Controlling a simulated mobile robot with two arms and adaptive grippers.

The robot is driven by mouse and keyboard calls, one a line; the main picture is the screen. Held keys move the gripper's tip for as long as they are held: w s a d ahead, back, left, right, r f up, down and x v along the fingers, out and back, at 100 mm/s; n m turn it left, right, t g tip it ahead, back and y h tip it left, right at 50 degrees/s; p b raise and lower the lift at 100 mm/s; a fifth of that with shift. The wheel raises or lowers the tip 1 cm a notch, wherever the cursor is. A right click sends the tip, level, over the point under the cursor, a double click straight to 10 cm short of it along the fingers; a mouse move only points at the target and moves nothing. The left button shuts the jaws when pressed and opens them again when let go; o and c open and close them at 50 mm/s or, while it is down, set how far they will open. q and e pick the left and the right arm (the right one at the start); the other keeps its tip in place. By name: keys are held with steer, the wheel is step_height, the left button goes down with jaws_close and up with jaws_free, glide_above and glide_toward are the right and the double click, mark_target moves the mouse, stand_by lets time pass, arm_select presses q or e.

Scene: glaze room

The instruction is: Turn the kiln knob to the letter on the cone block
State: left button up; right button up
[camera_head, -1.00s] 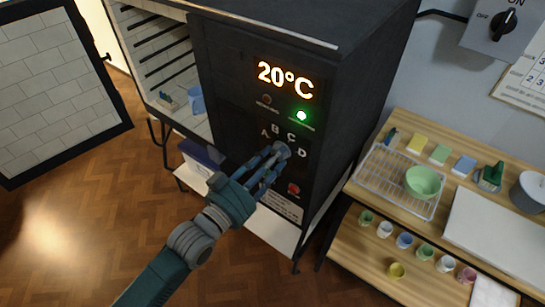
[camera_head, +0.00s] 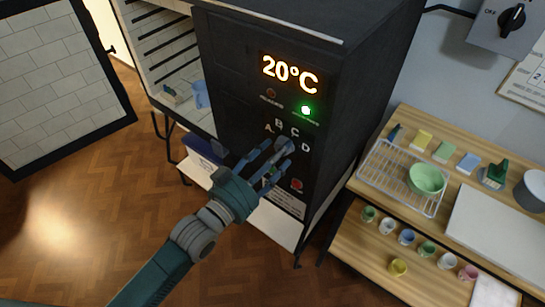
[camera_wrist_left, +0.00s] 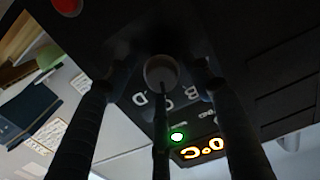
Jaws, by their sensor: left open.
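The kiln (camera_head: 345,60) has a dark front panel with the letters A, B, C and D in an arc around its knob (camera_head: 285,146). In the left wrist view the knob (camera_wrist_left: 160,64) is a round grey piece between my fingers, partly hidden by the middle one. My left gripper (camera_head: 275,155) is open, with its spread fingers in front of and around the knob. I cannot tell whether they touch it, nor which letter the knob points to. A small block (camera_head: 172,94) lies inside the open kiln; I cannot tell whether it is the cone block, and no letter is readable.
The display (camera_head: 289,74) reads 20°C, with a lit green lamp (camera_head: 306,110) below. A red button (camera_head: 296,185) sits below the knob. The kiln door (camera_head: 58,85) stands open at left. A wooden shelf (camera_head: 350,235) with a rack, bowl and several small pots stands at right.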

arm_select(q)
steer(key=v, duration=1.2)
steer(key=w+a+f+n+g+y+b, duration=0.1)
steer(key=a+f+y, duration=0.3)
steer(key=f, duration=0.8)
steer(key=w+a+f+n+g+y+b, duration=0.15)
steer(key=a+f, duration=0.35)
steer(key=f, duration=0.8)
steer(key=s+a+f+g+y+b, duration=0.1)
steer(key=s+a+f, duration=0.2)
steer(key=f, duration=0.6)
steer(key=s+a+f+g+y, duration=0.2)
steer(key=s+a+f, duration=0.15)
steer(key=f, duration=0.45)
steer(key=s+a+f+n+g+y+b, duration=0.2)
steer(key=s+f+g, duration=0.2)
steer(key=s+f, duration=0.95)
steer(key=s+f+g, duration=0.2)
steer(key=s+f, duration=0.3)
steer(key=s, duration=0.3)
steer(key=s+d+f+g+b, duration=0.1)
steer(key=s+f+g, duration=0.1)
steer(key=s+f, duration=0.3)
steer(key=s, duration=0.4)
steer(key=shift+s+d, duration=0.2)
steer(key=shift+s, duration=0.15)
steer(key=shift+f, duration=0.1)
steer(key=shift+c, duration=0.6)
